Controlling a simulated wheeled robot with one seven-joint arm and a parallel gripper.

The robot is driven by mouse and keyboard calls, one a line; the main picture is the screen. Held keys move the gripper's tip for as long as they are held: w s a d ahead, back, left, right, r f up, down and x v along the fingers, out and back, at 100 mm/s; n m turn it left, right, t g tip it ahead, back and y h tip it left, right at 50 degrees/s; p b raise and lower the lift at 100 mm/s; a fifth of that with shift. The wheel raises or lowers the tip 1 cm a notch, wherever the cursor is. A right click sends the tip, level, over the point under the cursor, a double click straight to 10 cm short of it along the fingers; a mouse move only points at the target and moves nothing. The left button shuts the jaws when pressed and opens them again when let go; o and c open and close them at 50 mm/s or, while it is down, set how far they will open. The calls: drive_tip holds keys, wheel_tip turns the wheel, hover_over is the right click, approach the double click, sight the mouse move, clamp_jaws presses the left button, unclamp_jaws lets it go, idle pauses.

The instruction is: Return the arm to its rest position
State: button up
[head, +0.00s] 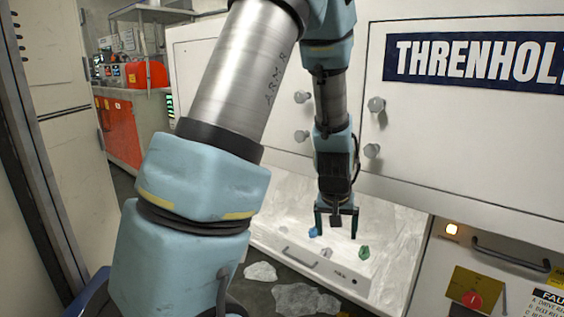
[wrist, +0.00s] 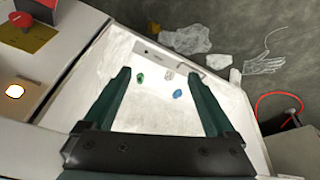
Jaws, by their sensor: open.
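My arm reaches down in front of the white cabinet, and my gripper (head: 336,221) hangs above a white open drawer or tray (head: 390,262). The gripper is open, with nothing between its fingers. Its two dark green fingers also show in the wrist view (wrist: 163,100), spread wide over the tray. In the tray lie a blue lump (wrist: 177,93), a green lump (wrist: 140,77) and a small pale piece (wrist: 167,74). The fingers look apart from these pieces. In the head view the blue lump (head: 314,232) lies close beside the left finger and the green lump (head: 364,252) lies to the right.
White cabinet doors with round knobs (head: 376,104) stand behind the arm. A panel with a lit lamp (head: 452,229) and a red button (head: 472,299) is at right. Pale flat scraps (head: 304,299) lie on the dark floor. A red case (head: 147,75) sits on a far bench.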

drive_tip(key=s+a+r+n+g+y, duration=0.1)
drive_tip(key=s+a+r, duration=0.15)
drive_tip(key=a, duration=0.45)
drive_tip(key=s+a+r, duration=0.2)
drive_tip(key=s+a, duration=0.1)
drive_tip(key=a, duration=0.4)
drive_tip(key=s+a+r+n+g+y, duration=0.1)
drive_tip(key=s+a+r, duration=0.15)
drive_tip(key=a, duration=0.35)
wheel_tip(320, 180, up, 26)
drive_tip(key=s+p, duration=0.1)
drive_tip(key=p, duration=2.6)
drive_tip(key=shift+s+a, duration=0.15)
drive_tip(key=shift+a, duration=0.2)
drive_tip(key=shift+r, duration=0.1)
drive_tip(key=shift+c, duration=0.3)
